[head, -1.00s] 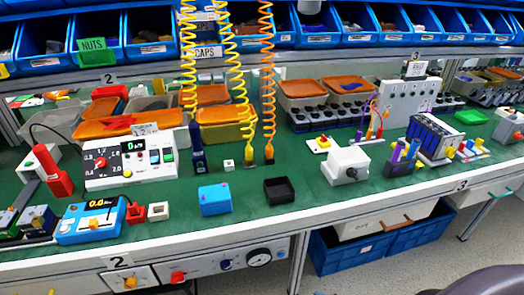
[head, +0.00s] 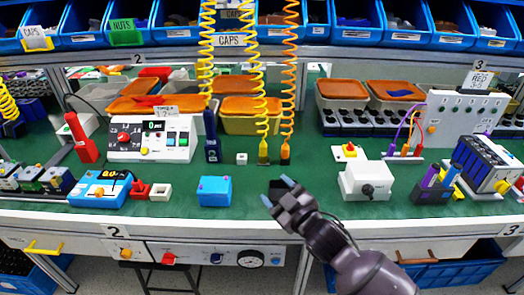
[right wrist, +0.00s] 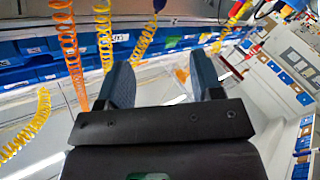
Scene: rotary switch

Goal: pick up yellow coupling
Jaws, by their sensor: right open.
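The yellow coupling (head: 263,155) hangs upright at the lower end of a yellow coiled hose (head: 257,90) in the head view, close to the green table top. A similar orange coupling (head: 285,153) hangs just to its right. My right gripper (head: 277,191) is open and empty over the front of the table, nearer me than the couplings and slightly right of the yellow one. In the right wrist view its two fingers (right wrist: 163,68) are apart with nothing between them. Coiled hoses show beyond them there, but I cannot make out the yellow coupling. My left gripper is not in view.
A blue box (head: 214,191) lies left of my right gripper, and a white block with a dark knob (head: 366,181) right of it. A dark blue upright tool (head: 212,140) and a small white cube (head: 242,159) stand left of the yellow coupling. Shelf bins hang above.

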